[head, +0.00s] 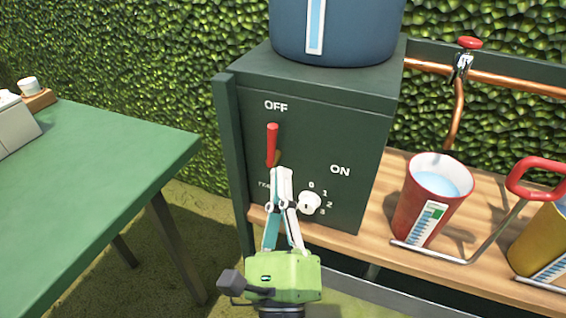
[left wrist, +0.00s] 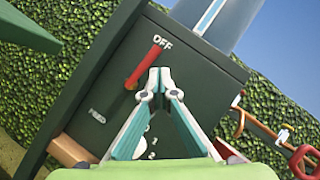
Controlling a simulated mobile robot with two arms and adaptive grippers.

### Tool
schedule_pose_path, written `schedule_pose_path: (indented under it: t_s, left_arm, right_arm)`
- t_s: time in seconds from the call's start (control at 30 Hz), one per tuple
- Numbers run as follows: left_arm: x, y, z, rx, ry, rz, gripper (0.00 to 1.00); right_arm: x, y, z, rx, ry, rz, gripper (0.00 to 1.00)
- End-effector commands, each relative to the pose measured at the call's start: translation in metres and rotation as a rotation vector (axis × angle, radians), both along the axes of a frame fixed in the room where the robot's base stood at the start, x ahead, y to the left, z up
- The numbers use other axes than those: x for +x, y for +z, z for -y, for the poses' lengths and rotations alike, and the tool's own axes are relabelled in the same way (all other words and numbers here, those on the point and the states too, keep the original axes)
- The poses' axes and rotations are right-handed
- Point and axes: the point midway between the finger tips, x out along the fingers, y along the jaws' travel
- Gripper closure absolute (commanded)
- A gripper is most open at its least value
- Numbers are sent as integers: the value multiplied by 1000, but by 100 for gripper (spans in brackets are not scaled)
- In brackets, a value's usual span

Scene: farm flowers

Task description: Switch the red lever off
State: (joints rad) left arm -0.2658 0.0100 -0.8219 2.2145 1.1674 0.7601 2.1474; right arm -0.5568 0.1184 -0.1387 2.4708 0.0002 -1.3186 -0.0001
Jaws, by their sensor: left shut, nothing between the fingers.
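The red lever (head: 272,144) is on the front of a dark green box (head: 352,135). It stands upright with its tip just under the word OFF; the word ON is lower right. It also shows in the left wrist view (left wrist: 146,66), close to the fingertips. My left gripper (head: 282,172) is shut and empty, its tips just below and slightly right of the lever. Whether they touch it I cannot tell. The left wrist view shows the closed tips (left wrist: 160,72) pointing at the panel. My right gripper is not in view.
A white knob (head: 310,202) with numbers is right of my fingers. A blue tank (head: 338,30) stands on the box. A red cup (head: 432,198) of water and a yellow cup (head: 543,240) stand on the wooden shelf at right. A green table (head: 95,180) is at left.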

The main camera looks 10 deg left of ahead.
Motion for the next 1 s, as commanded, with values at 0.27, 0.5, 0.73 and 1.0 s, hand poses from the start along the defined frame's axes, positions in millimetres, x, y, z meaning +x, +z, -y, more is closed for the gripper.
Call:
schedule_pose_path:
  t_s: [0.27, 0.5, 0.73, 1.0]
  left_arm:
    - [-45, -23, 6, 1, -1, -2, 100]
    - [-57, -27, 7, 0, 1, 1, 100]
    - [-57, -27, 7, -1, 1, 2, 100]
    - [-56, -26, 8, 10, 1, 3, 100]
  right_arm:
    - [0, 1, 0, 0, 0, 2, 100]
    - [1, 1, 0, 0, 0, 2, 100]
    - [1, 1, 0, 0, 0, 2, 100]
    - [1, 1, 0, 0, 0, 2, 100]
